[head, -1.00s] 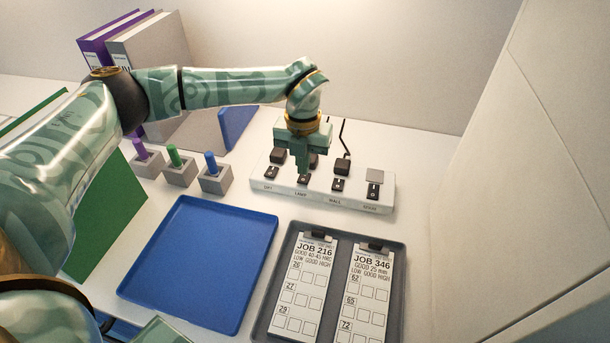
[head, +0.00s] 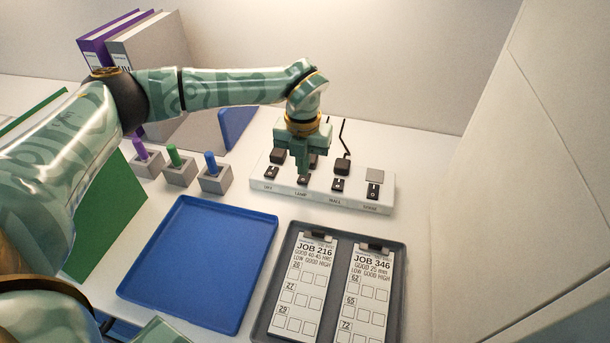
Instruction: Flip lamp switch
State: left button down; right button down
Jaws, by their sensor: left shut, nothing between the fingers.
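A white power strip (head: 352,200) lies on the table near the back wall, with several black rocker switches labelled along its front. The lamp switch (head: 303,182) is the second from the left, above the LAMP label. My left gripper (head: 303,173) is shut and empty, pointing down with its fingertips right at the lamp switch and partly covering it. I cannot tell whether they touch it or which way the rocker is tilted. A black plug behind the gripper is partly hidden. My right gripper is not in view.
A blue tray (head: 190,312) and a grey tray (head: 399,300) with two job cards lie in front. Small holders with purple, green and blue pegs (head: 211,164) stand left of the strip. A wall (head: 520,170) bounds the right side.

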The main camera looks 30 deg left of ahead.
aim_at(303, 179)
pick_arm(q)
jog(key=shift+f, duration=1.15)
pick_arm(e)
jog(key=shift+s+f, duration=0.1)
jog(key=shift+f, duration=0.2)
pick_arm(q)
jog(key=shift+r, duration=0.1)
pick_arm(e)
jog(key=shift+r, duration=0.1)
